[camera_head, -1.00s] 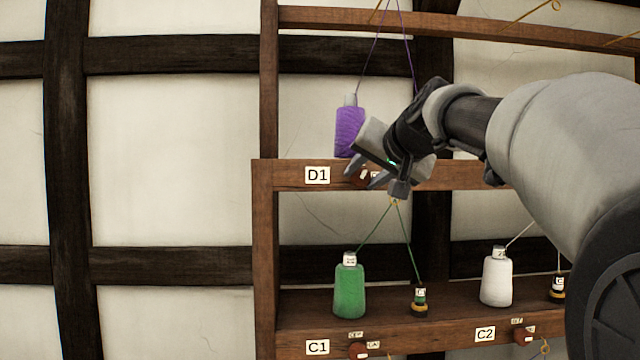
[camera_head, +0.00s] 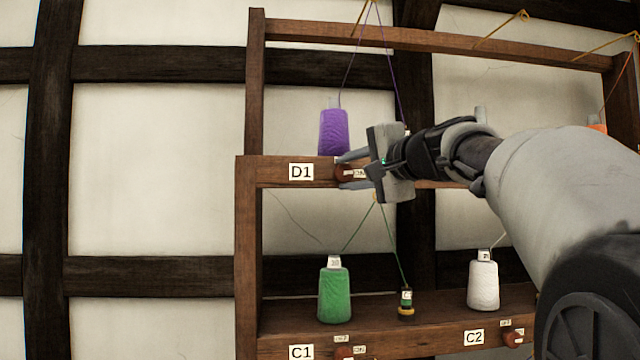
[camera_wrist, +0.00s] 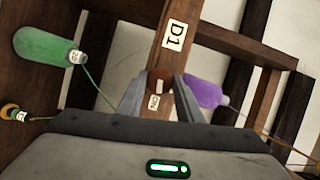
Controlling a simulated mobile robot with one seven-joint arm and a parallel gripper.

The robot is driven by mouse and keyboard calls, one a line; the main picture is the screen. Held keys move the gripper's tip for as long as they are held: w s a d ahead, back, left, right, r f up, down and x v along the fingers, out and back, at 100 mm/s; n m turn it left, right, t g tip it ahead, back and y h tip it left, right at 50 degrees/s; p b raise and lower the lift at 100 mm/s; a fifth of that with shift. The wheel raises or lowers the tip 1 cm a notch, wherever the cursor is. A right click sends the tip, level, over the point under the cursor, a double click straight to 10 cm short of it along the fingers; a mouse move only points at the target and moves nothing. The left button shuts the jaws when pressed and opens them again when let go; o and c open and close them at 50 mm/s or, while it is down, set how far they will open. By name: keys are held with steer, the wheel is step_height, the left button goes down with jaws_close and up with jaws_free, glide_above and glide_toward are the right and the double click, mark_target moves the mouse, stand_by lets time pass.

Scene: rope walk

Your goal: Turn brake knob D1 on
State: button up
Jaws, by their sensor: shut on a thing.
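Brake knob D1 (camera_head: 346,172) is a small red-brown knob on the front of the upper shelf rail, just right of the white D1 label (camera_head: 301,172). My gripper (camera_head: 350,171) reaches in from the right with one finger above and one below the knob, and is shut on it. In the wrist view the knob (camera_wrist: 158,78) sits between the two fingertips, partly hidden by them. A small white tag (camera_wrist: 154,101) beside it reads ON or similar; I cannot tell for sure. The purple cone (camera_head: 333,132) stands upright on the shelf above the knob.
On the lower shelf stand a green cone (camera_head: 334,292), a small dark bobbin (camera_head: 406,305) and a white cone (camera_head: 483,281). Knobs C1 (camera_head: 344,353) and C2 (camera_head: 513,339) are on the lower rail. Threads run up to hooks. The wall at left is clear.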

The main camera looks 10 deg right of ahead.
steer(key=shift+f+m+b, duration=0.1)
steer(key=shift+m+b, duration=0.4)
steer(key=shift+m, duration=0.2)
steer(key=o, duration=1)
steer(key=shift+s, duration=0.1)
steer(key=b+v, duration=0.1)
steer(key=v, duration=0.4)
steer(key=b+v, duration=0.2)
steer(key=v, duration=0.4)
steer(key=b+v, duration=0.1)
steer(key=v, duration=0.5)
steer(key=shift+s+d+f, duration=0.1)
steer(key=shift+s+f, duration=0.05)
steer(key=shift+f, duration=0.25)
